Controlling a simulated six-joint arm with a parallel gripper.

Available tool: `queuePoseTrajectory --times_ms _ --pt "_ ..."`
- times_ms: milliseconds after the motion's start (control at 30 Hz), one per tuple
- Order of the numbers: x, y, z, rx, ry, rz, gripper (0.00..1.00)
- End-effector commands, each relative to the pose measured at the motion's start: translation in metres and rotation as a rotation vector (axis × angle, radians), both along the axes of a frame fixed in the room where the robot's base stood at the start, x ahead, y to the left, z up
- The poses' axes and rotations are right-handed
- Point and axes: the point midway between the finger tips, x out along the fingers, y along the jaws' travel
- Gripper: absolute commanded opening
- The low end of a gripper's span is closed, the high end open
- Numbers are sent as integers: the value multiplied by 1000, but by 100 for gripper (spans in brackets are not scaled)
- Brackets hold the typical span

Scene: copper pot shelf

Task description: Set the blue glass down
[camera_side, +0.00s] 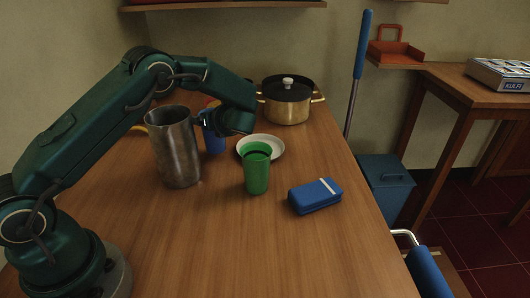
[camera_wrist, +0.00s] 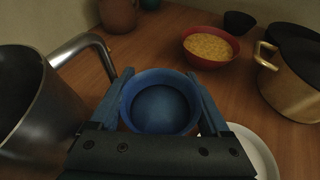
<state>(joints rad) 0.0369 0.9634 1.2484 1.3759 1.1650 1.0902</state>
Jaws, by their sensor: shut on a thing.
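My gripper (camera_wrist: 160,76) is shut on the blue glass (camera_wrist: 160,108), with one finger on each side of its round rim. The wrist view looks down into the glass, which appears upright and empty. In the side view the blue glass (camera_side: 214,142) shows partly, behind and right of the metal pitcher and under my wrist. The fingers are mostly hidden there. The glass is low over the wooden table (camera_side: 260,240); I cannot tell whether its base touches the wood.
The metal pitcher (camera_side: 174,148) stands close left of the glass. A white plate (camera_side: 273,143), green cup (camera_side: 257,172), blue box (camera_side: 315,195) and lidded copper pot (camera_side: 287,105) stand to the right. A red bowl of yellow food (camera_wrist: 208,48) is behind. The front tabletop is clear.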

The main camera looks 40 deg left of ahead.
Motion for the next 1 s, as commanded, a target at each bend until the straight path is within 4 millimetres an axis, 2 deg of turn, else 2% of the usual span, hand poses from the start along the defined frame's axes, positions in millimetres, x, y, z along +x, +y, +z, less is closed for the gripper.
queuePoseTrajectory --times_ms 133,567,600,633,933,1000 --pt "0 0 -17 1 0 -1 4" --pt "0 0 -23 1 -2 -1 4" --pt "0 0 -23 0 -1 -1 92" --pt "0 0 -23 0 -1 -1 100" --pt "0 0 -19 0 -2 0 100" --pt "-1 -5 -17 -1 -1 -3 100"
